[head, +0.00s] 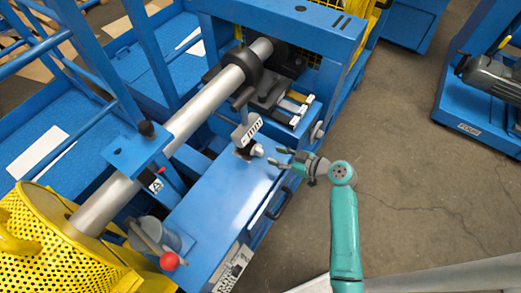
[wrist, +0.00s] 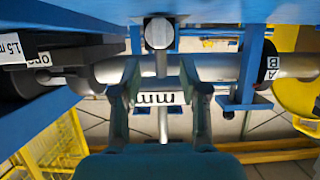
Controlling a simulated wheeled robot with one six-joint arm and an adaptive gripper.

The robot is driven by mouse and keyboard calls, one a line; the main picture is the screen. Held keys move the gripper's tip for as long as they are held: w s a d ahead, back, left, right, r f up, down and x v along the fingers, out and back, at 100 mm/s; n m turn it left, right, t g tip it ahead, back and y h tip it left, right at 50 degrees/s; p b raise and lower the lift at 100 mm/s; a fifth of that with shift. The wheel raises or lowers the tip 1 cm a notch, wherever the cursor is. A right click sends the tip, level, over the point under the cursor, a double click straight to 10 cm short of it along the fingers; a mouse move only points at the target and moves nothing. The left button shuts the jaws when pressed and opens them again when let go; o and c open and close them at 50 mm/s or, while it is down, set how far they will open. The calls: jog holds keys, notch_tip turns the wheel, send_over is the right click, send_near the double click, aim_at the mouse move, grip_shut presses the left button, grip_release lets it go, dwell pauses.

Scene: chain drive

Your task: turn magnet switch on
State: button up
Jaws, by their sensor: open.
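A small measuring stand sits on the blue machine top. It has a dark base (head: 244,154) and a pale scale block (head: 246,131) above. A round silver knob (head: 257,150) faces my gripper and appears to be the magnet switch. My gripper (head: 277,157) is open and empty, just right of the knob with a small gap. In the wrist view, the knob (wrist: 159,33) shows as a round face above the space between my open fingers (wrist: 160,72). The scale block (wrist: 157,98), marked "mm", shows between the fingers. I cannot tell the switch's setting.
A long silver shaft (head: 191,117) runs diagonally behind the stand. A red-knobbed lever (head: 169,261) and yellow perforated guard (head: 35,222) are at lower left. A black handle (head: 278,204) is on the machine's side. Open floor (head: 410,170) lies to the right.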

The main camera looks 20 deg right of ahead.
aim_at(262, 151)
jog(key=x, duration=0.7)
jog(key=shift+w, duration=0.1)
grip_shut()
